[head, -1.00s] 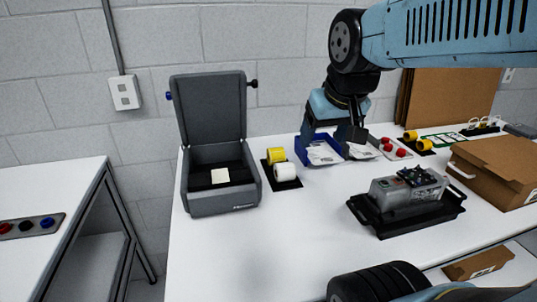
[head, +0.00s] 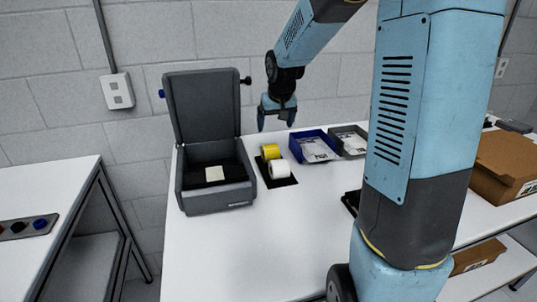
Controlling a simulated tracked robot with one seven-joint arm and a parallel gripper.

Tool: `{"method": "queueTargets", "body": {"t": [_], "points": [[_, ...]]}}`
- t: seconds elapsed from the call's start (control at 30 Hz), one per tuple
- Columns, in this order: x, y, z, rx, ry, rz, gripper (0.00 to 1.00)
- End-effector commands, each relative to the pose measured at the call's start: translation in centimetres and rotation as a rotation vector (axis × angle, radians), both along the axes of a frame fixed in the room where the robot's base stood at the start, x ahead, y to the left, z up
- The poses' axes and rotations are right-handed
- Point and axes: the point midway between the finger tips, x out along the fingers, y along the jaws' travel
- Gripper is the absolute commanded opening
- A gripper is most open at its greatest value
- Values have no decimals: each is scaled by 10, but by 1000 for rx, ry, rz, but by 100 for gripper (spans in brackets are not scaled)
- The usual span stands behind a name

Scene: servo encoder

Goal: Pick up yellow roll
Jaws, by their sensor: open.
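The yellow roll (head: 270,152) stands on a black mat (head: 288,183) on the white table, behind and slightly left of a white roll (head: 279,170). My gripper (head: 276,127) is open and points down. In the picture it is just above the yellow roll, apart from it. No object shows between its fingers. How far it is from the roll in depth I cannot tell.
A grey case (head: 216,188) with its lid up stands left of the rolls. A blue bin (head: 303,151) and a grey bin (head: 349,141) with papers are to the right. A cardboard box (head: 507,163) is at far right. The front table (head: 262,245) is clear.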

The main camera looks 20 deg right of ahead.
Motion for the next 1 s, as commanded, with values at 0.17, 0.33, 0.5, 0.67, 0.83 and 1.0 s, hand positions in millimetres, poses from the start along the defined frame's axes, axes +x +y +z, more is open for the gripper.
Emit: {"method": "queueTargets", "body": {"t": [0.17, 0.33, 0.5, 0.67, 0.83, 1.0], "points": [[17, -1, -15, 14, 4, 0, 92], [25, -1, -32, 16, 6, 0, 92], [36, -1, -58, 16, 7, 0, 92], [45, 0, -80, 16, 5, 1, 92], [50, -1, -93, 15, 3, 0, 92], [53, -2, -100, 15, 5, 0, 92]]}}
